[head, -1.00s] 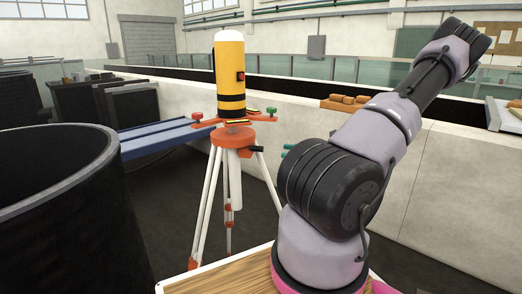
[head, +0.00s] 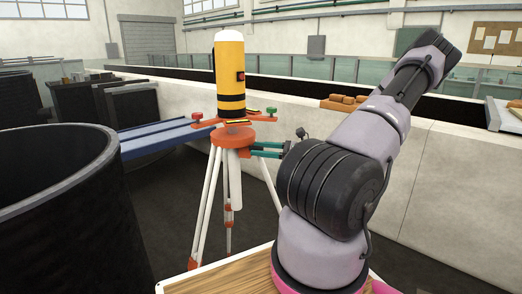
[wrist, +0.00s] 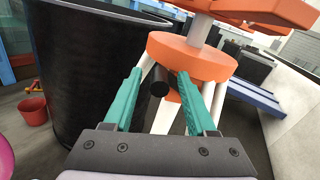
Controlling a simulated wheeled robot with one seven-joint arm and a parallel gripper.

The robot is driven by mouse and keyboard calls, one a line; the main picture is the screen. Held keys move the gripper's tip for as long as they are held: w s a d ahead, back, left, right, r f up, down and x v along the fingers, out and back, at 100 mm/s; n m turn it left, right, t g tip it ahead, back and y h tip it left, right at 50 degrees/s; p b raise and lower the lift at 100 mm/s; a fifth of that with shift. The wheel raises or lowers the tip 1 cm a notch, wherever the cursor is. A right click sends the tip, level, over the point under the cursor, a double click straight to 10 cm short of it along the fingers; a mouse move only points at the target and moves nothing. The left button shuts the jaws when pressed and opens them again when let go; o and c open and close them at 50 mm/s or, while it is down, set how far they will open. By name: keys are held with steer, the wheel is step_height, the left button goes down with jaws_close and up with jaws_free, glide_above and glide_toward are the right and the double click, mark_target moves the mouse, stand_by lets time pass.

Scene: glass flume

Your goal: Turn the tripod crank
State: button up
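The tripod (head: 232,138) stands left of my arm in the head view, with an orange head and white legs. It carries a yellow cylinder (head: 230,75) with a white top. The black crank (wrist: 160,84) sticks out from the orange tripod head (wrist: 192,58) toward my wrist camera. My gripper (head: 260,149), with teal fingers, is at the tripod head's right side. In the wrist view my gripper (wrist: 160,72) is open, one finger on each side of the crank's end, with gaps showing. The crank is mostly hidden in the head view.
A large black tank (head: 60,215) stands at the left front. A pale low wall (head: 420,175) runs behind the tripod and to the right. Blue beams (head: 165,135) lie left of the tripod head. A red bucket (wrist: 33,112) stands on the floor.

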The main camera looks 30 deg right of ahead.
jaws_close()
stand_by(1.3)
